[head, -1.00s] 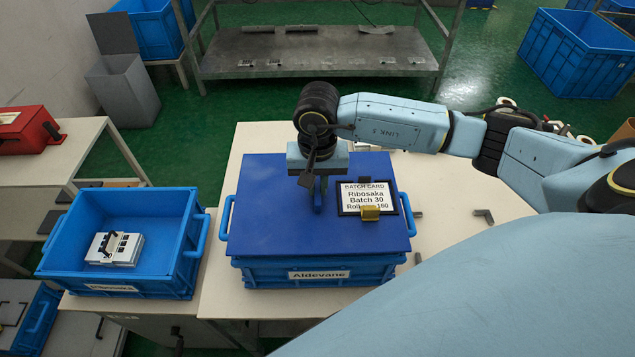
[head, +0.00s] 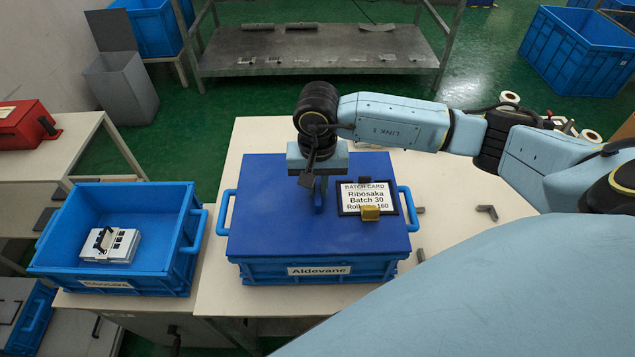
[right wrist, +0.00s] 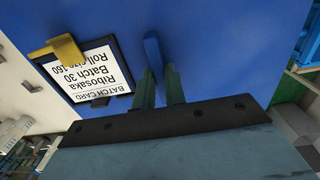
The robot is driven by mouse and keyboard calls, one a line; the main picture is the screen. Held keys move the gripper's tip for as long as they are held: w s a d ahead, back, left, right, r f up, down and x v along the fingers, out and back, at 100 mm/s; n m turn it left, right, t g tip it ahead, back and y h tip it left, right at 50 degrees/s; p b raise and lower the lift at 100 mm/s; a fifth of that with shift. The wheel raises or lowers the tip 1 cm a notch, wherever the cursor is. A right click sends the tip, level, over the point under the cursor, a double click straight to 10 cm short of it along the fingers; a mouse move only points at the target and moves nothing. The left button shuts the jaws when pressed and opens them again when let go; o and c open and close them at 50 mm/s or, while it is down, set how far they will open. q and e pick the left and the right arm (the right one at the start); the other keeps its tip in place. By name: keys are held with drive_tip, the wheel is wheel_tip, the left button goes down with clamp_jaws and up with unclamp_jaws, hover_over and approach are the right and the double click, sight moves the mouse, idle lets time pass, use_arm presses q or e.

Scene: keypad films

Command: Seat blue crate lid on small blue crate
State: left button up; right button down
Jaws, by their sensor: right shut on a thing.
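The blue lid (head: 270,225) is a flat panel with an upright handle (head: 319,194) and a framed batch card reading Ribosaka Batch 30 (head: 370,196). My right gripper (head: 318,185) is shut on the handle; the right wrist view shows its fingers (right wrist: 160,85) either side of it. The lid is over the blue crate labelled Aldevane (head: 318,270); I cannot tell whether they touch. An open, smaller blue crate (head: 60,262) stands to the left, its label apparently Ribosaka, with a white and grey item (head: 111,245) inside. My left gripper is out of view.
The pale table (head: 450,190) is mostly clear to the right, with small grey brackets (head: 487,212) on it. A yellow clip (head: 370,213) sits on the card frame. A red box (head: 25,125) stands on a side table at far left.

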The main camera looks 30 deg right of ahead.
sight(318, 188)
drive_tip(key=shift+f+b, duration=0.45)
idle(0.3)
drive_tip(key=c, duration=1.4)
unclamp_jaws()
drive_tip(key=shift+o, duration=0.2)
wheel_tip(318, 188, up, 13)
drive_tip(key=shift+r, duration=0.2)
drive_tip(key=shift+s, duration=0.1)
